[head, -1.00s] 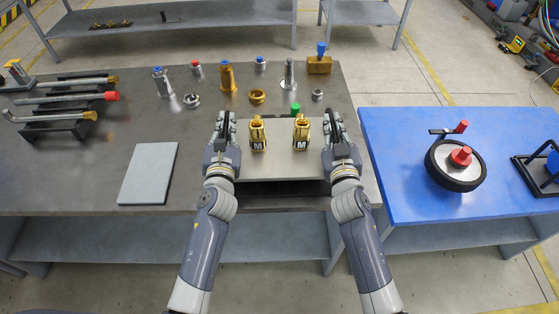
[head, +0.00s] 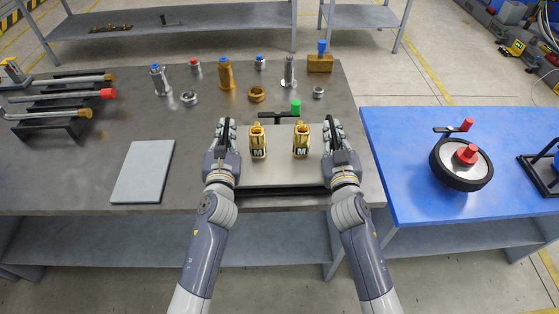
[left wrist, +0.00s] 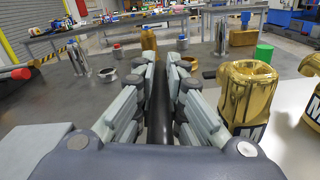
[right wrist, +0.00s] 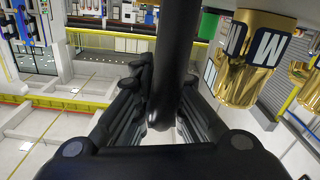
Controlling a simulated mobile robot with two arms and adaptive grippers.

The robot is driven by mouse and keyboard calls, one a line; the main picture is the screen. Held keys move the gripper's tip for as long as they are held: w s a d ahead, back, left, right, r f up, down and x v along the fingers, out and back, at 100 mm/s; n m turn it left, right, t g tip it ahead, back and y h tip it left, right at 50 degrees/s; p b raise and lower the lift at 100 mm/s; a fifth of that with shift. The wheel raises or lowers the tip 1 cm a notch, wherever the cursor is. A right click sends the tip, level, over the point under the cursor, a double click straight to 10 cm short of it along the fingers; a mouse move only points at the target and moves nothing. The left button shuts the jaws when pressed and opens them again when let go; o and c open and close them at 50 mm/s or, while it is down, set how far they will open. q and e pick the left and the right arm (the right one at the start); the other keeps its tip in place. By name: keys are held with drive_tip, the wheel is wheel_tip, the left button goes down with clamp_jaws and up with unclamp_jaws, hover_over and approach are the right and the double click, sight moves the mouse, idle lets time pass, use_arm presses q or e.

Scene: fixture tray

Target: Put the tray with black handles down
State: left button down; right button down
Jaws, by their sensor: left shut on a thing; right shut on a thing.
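The light grey tray (head: 282,174) is between my two grippers over the front of the dark workbench, looking roughly level. Two gold parts marked M, a left one (head: 258,141) and a right one (head: 301,140), stand on it. My left gripper (head: 226,130) is shut on the left black handle (left wrist: 160,110). My right gripper (head: 333,130) is shut on the right black handle (right wrist: 172,60). A dark band shows below the tray's front edge; whether the tray touches the bench cannot be told.
The workbench (head: 70,170) holds a grey plate (head: 144,171) left of the tray. A green-capped tool (head: 296,106) lies just behind the tray, with several fittings further back. A blue table (head: 400,150) with a black wheel (head: 461,164) stands to the right.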

use_arm(q)
drive_tip(key=c, duration=2)
unclamp_jaws()
drive_tip(key=shift+f, duration=0.15)
drive_tip(key=shift+c, duration=0.2)
use_arm(e)
drive_tip(key=c, duration=2)
unclamp_jaws()
drive_tip(key=shift+a+f, duration=0.1)
drive_tip(key=shift+f, duration=0.05)
drive_tip(key=shift+c, duration=0.2)
use_arm(q)
drive_tip(key=o, duration=0.4)
drive_tip(key=shift+c, duration=0.2)
use_arm(e)
drive_tip(key=o, duration=0.4)
drive_tip(key=shift+c, duration=0.2)
use_arm(q)
drive_tip(key=shift+s+r, duration=0.1)
drive_tip(key=shift+r, duration=0.1)
use_arm(e)
drive_tip(key=shift+s+r, duration=0.1)
drive_tip(key=shift+r, duration=0.1)
use_arm(q)
drive_tip(key=shift+s+r, duration=0.1)
drive_tip(key=shift+s, duration=0.15)
use_arm(e)
drive_tip(key=shift+s+r, duration=0.1)
drive_tip(key=shift+s, duration=0.15)
